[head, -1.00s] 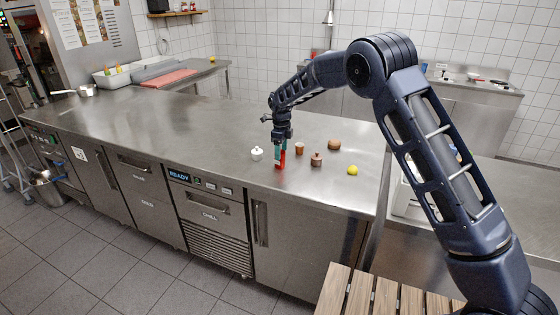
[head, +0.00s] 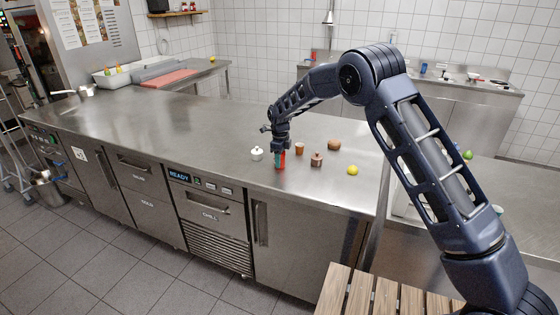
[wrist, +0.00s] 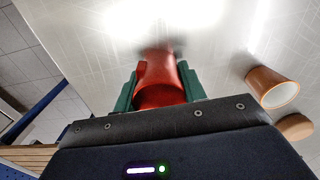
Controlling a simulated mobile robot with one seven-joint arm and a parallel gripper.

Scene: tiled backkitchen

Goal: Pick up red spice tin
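The red spice tin (head: 280,161) is upright on the steel counter near its front edge, directly under my gripper (head: 280,151). In the wrist view the tin (wrist: 159,78) is between the two green fingers of my gripper (wrist: 160,88), one on each side. I see no clear gap between fingers and tin, but cannot tell whether they press on it. The tin's base appears to be on or very near the counter. Its upper end is partly hidden by the dark gripper body.
On the counter (head: 190,125), a white lidded pot (head: 257,154) stands left of the tin. A terracotta cup (head: 300,148), a brown jar (head: 316,160), a round brown item (head: 334,145) and a yellow fruit (head: 352,170) are to the right.

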